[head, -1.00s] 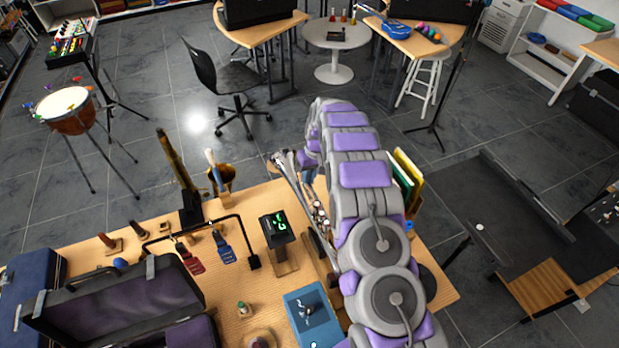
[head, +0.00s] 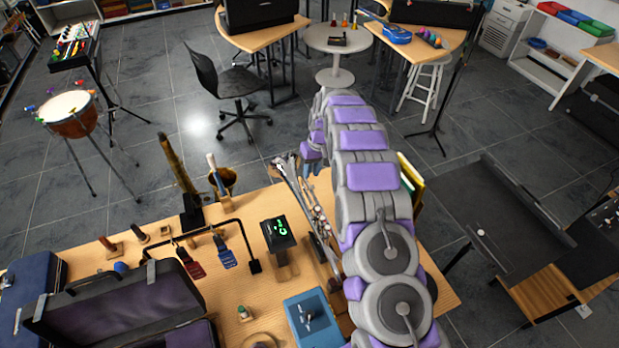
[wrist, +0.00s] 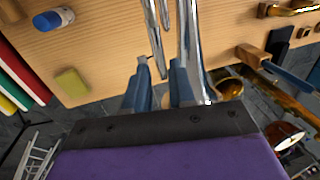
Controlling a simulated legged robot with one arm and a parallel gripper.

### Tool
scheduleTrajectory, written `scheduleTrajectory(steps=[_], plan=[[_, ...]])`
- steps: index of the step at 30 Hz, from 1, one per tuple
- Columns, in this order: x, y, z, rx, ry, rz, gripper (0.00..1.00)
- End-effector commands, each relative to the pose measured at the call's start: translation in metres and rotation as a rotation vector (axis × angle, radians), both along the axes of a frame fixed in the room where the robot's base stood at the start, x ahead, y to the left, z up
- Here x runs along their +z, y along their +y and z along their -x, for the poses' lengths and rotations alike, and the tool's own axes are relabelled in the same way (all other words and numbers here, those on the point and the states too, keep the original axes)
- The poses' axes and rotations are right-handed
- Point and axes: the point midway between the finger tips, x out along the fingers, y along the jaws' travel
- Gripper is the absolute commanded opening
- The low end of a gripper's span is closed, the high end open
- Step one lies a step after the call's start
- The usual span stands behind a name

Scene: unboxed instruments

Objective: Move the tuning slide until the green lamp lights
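A long silver instrument with tubes and keys (head: 312,208) lies along the right part of the wooden table. My arm partly hides it, and I cannot tell which part is the tuning slide. My gripper (head: 313,158) is at its far end. Thin silver tubing (wrist: 154,30) runs toward the gap, and a thicker silver tube (wrist: 190,40) passes by the right finger. A black tuner (head: 278,233) beside the instrument shows green marks. I cannot make out a separate green lamp.
A blue box with a small lever (head: 313,320) stands at the table's front. An open dark case (head: 120,305) is at the left. A brass instrument on a stand (head: 180,170) and a brass bell (head: 224,180) stand at the back edge. A blue-white cylinder (wrist: 54,18) lies on the table.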

Motion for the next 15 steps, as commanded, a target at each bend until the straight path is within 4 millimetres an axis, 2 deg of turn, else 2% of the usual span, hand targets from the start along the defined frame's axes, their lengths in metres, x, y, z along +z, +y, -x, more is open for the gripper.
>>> scheduleTrajectory(steps=[1,9,15], plan=[[0.013,-0.003,-0.001,-0.001,-0.002,0.000,0.24],[0.073,-0.013,-0.008,-0.001,-0.007,0.000,0.24],[0.104,-0.019,-0.010,-0.001,-0.001,0.002,0.24]])
